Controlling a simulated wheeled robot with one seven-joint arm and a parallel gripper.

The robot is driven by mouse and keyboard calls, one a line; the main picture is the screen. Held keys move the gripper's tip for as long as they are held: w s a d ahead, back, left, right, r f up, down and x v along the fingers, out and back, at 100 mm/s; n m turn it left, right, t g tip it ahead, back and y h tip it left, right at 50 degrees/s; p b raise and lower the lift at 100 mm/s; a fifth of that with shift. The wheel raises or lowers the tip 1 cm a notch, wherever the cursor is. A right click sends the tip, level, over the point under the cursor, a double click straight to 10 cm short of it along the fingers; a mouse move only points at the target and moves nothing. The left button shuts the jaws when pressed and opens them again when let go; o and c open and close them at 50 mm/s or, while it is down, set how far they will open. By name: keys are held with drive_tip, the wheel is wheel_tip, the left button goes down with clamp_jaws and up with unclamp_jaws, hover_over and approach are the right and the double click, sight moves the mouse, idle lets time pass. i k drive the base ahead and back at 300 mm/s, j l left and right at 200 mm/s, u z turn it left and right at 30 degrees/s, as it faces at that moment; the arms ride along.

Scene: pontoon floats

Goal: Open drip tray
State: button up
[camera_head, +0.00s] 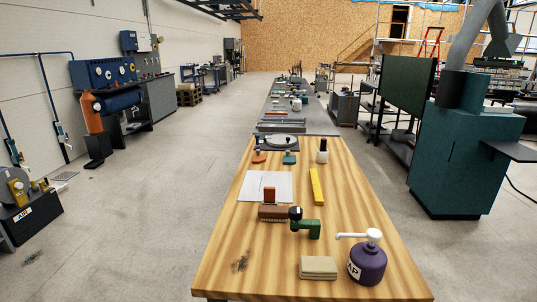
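I cannot pick out a drip tray for certain in the head view. A round grey dish-like item (281,140) lies on a dark base at the far end of the wooden workbench (225,270); whether it is the tray, I cannot tell. Flat grey trays or slats (282,126) lie just beyond it, too small to make out. My gripper and arm are not in view.
On the bench are a purple pump bottle (367,264), a tan block (318,267), a green tool (308,228), a brown brush-like item (274,213) and a yellow bar (317,186). A teal machine (463,160) stands right.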

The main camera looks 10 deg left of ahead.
sight(279, 125)
drive_tip(key=i+j+u, duration=0.2)
drive_tip(key=j+u, duration=0.15)
drive_tip(key=u, duration=0.15)
drive_tip(key=i+j+u, duration=0.25)
drive_tip(key=u, duration=0.2)
drive_tip(key=i+j+u, duration=0.25)
drive_tip(key=u, duration=0.25)
drive_tip(key=i+u, duration=0.45)
drive_tip(key=i+j+u, duration=0.25)
drive_tip(key=i, duration=0.25)
drive_tip(key=i+u, duration=0.3)
drive_tip(key=i, duration=0.25)
drive_tip(key=i+l+z, duration=0.1)
drive_tip(key=i+z, duration=0.7)
drive_tip(key=i+j+z, duration=0.2)
drive_tip(key=i+z, duration=0.2)
drive_tip(key=i+l+z, duration=0.2)
drive_tip(key=i+z, duration=0.25)
drive_tip(key=i+l+z, duration=0.1)
drive_tip(key=i+z, duration=0.25)
drive_tip(key=z, duration=0.15)
drive_tip(key=i+j+z, duration=0.15)
drive_tip(key=i+z, duration=0.3)
drive_tip(key=i+j+z, duration=0.25)
drive_tip(key=i+z, duration=0.25)
drive_tip(key=i+j+z, duration=0.25)
drive_tip(key=i+j, duration=0.15)
drive_tip(key=i+j+u, duration=0.15)
drive_tip(key=i+u, duration=0.15)
drive_tip(key=i, duration=1.3)
